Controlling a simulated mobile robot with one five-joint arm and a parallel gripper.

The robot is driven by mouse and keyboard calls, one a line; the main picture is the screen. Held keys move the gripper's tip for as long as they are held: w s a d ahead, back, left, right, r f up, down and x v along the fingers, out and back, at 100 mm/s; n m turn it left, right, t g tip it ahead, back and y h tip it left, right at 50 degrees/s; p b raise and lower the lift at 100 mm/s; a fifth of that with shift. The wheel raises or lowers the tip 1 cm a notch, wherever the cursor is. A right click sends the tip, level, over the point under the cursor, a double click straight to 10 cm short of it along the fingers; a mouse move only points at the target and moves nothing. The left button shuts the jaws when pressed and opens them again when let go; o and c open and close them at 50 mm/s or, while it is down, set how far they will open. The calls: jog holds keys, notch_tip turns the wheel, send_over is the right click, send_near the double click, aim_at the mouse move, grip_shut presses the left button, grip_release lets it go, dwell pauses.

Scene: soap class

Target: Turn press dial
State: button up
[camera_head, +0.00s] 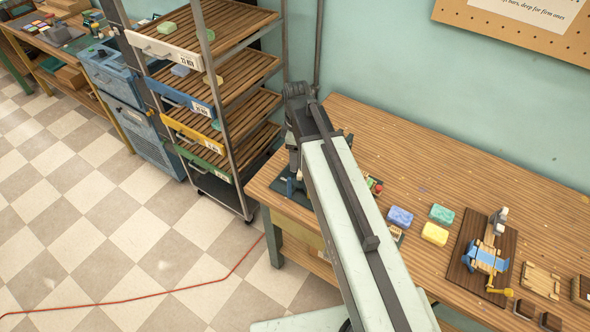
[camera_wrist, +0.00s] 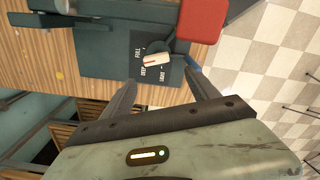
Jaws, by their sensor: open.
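The press dial (camera_wrist: 155,60) is a small cream knob with a reddish mark, on a dark plate lettered FULL, DEEP and LIGHT. It sits on the dark green press base (camera_wrist: 105,55) in the wrist view. My gripper (camera_wrist: 160,77) is open and empty, its two grey fingers pointing at the plate with the dial ahead and between their lines. I see no contact with the dial. A blue part (camera_wrist: 195,72) lies close by the right fingertip. In the head view the press (camera_head: 285,192) is mostly hidden behind my arm, and the dial cannot be made out.
A red block-shaped part (camera_wrist: 203,20) stands beside the dial. The wooden table (camera_head: 390,130) holds blue, green and yellow soap bars (camera_head: 435,233) and a small wooden-based device (camera_head: 487,258) to the right. A shelf rack (camera_head: 215,90) stands left of the table. Checkered floor lies left.

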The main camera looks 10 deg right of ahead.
jog(key=f+b, duration=0.5)
jog(key=d+f+b, duration=0.1)
jog(key=f+b, duration=0.2)
